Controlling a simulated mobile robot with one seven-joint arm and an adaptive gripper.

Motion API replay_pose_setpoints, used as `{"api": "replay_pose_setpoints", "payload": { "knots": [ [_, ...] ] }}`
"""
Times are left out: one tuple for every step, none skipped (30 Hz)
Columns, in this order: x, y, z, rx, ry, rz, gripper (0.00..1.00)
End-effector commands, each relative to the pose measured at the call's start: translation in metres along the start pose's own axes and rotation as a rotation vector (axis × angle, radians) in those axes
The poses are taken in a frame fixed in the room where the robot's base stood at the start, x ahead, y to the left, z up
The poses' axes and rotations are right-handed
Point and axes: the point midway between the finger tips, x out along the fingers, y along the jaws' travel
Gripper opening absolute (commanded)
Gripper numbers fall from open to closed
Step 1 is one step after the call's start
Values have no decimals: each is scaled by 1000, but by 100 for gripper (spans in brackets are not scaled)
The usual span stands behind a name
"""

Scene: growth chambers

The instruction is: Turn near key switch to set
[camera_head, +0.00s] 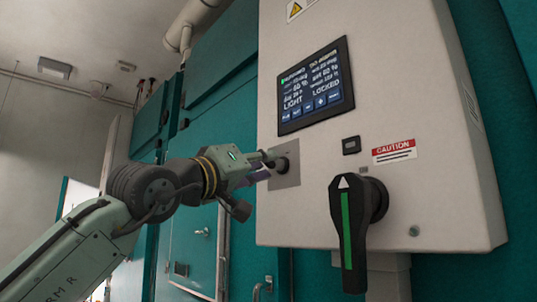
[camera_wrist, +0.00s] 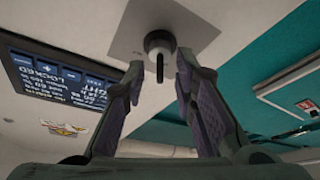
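The key switch (camera_wrist: 160,43) is a dark round knob with a narrow key part, set in a square grey plate (camera_wrist: 190,22) on the cabinet. In the head view the plate (camera_head: 287,178) is at the lower left of the cabinet front, and my gripper partly hides the switch. My gripper (camera_wrist: 160,68) is open, with its two purple-padded fingers apart on either side of the key. A gap shows between the key and each finger. In the head view my gripper (camera_head: 268,168) reaches in from the left, close to the plate.
The pale cabinet (camera_head: 410,90) carries a screen (camera_head: 316,86) that reads LIGHT and LOCKED. A large black handle with a green stripe (camera_head: 348,235) juts out at the lower right of the switch.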

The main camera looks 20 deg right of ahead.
Motion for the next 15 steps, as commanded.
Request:
{"api": "replay_pose_setpoints", "payload": {
  "knots": [
    [8, 2, -2, 1, -1, 0, 26],
    [12, 2, -2, 1, -1, 0, 26],
    [15, 1, -1, 1, -1, 0, 26],
    [18, 1, -1, 1, 0, 1, 26],
    [20, 1, -1, 1, 0, 0, 26],
    [22, 1, -1, 1, 0, 0, 26],
    [23, 1, -1, 1, 1, 0, 26],
    [24, 0, -1, 1, 1, 0, 26],
    [24, 0, 0, 1, 1, 0, 26],
    [24, 0, 0, 1, 1, 1, 26],
    [24, 0, 0, 1, 1, 1, 26],
    [24, 0, 0, 1, 1, 1, 26],
    [24, 0, 0, 1, 1, 1, 26],
    [24, 0, 0, 1, 1, 1, 26],
    [24, 0, 0, 1, 1, 1, 26]
  ]
}}
